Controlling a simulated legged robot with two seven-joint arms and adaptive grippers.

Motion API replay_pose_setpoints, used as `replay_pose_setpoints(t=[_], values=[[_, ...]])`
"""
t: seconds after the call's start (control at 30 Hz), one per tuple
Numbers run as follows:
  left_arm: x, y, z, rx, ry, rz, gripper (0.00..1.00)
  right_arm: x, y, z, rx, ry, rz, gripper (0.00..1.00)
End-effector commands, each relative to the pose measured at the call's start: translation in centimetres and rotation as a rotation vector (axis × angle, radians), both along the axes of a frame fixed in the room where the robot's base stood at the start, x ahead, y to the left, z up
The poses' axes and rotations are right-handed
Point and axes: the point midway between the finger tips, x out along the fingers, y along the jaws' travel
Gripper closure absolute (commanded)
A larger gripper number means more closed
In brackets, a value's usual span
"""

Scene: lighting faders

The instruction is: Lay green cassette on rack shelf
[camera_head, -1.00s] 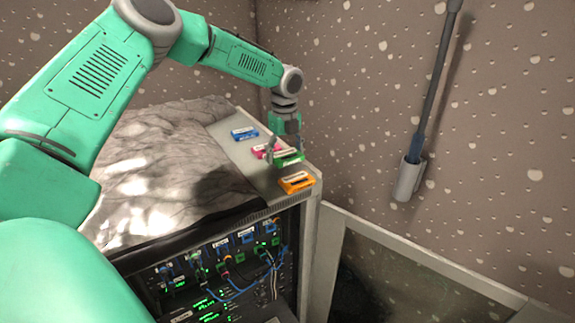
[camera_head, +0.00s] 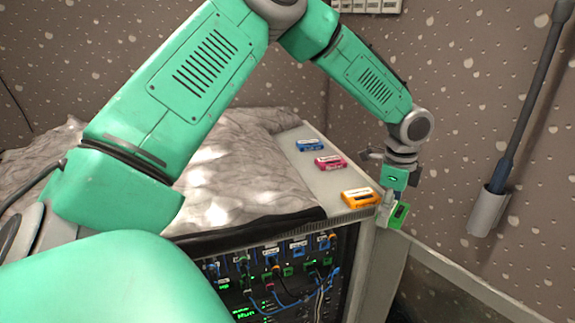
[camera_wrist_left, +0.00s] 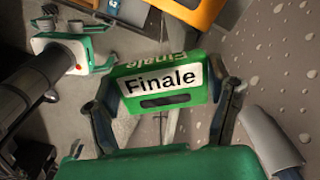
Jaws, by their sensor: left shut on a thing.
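The green cassette (camera_head: 399,216) is held in my left gripper (camera_head: 392,205), just beyond the right front corner of the rack's pale top (camera_head: 316,180). In the left wrist view the green cassette (camera_wrist_left: 165,88), labelled "Finale", sits between the two dark fingers of my left gripper (camera_wrist_left: 165,105), which is shut on it. The cassette looks tilted and clear of the rack top. The rack's open front (camera_head: 285,272) shows lit equipment and cables; I cannot tell a separate empty shelf there. My right gripper cannot be made out.
An orange cassette (camera_head: 361,197), a pink one (camera_head: 330,162) and a blue one (camera_head: 311,145) lie in a row on the rack top. A grey rumpled cover (camera_head: 225,180) lies left of them. A pole in a holder (camera_head: 488,212) is on the right wall.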

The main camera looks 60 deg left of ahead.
Motion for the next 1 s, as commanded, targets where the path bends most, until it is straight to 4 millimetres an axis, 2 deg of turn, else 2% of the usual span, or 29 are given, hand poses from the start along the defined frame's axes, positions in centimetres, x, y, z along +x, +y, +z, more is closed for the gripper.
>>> replay_pose_setpoints(t=[0.03,0.3,0.47,0.57,0.73,0.87,1.0], values=[[-0.7,-1.2,-1.3,0.003,0.002,0.049,0.57,0.0,0.0,-0.9,0.000,0.000,0.000,0.60],[-4.8,-6.2,-6.1,-0.001,0.006,0.388,0.57,0.0,0.0,-3.4,0.000,0.000,0.000,0.60],[-7.9,-8.4,-9.5,-0.005,0.012,0.609,0.57,0.0,0.0,-5.1,0.000,0.000,0.000,0.60],[-10.1,-9.5,-12.3,-0.005,0.021,0.759,0.57,0.0,0.0,-6.5,0.000,0.000,0.000,0.60],[-13.4,-10.6,-18.7,-0.003,0.041,1.016,0.57,0.0,0.0,-9.7,0.000,0.000,0.000,0.60],[-14.2,-10.8,-24.1,-0.006,0.049,1.122,0.57,-0.1,0.0,-12.0,0.000,0.000,0.000,0.60],[-13.9,-10.6,-29.9,-0.012,0.050,1.154,0.57,-0.1,0.0,-14.3,0.000,0.000,0.000,0.60]])
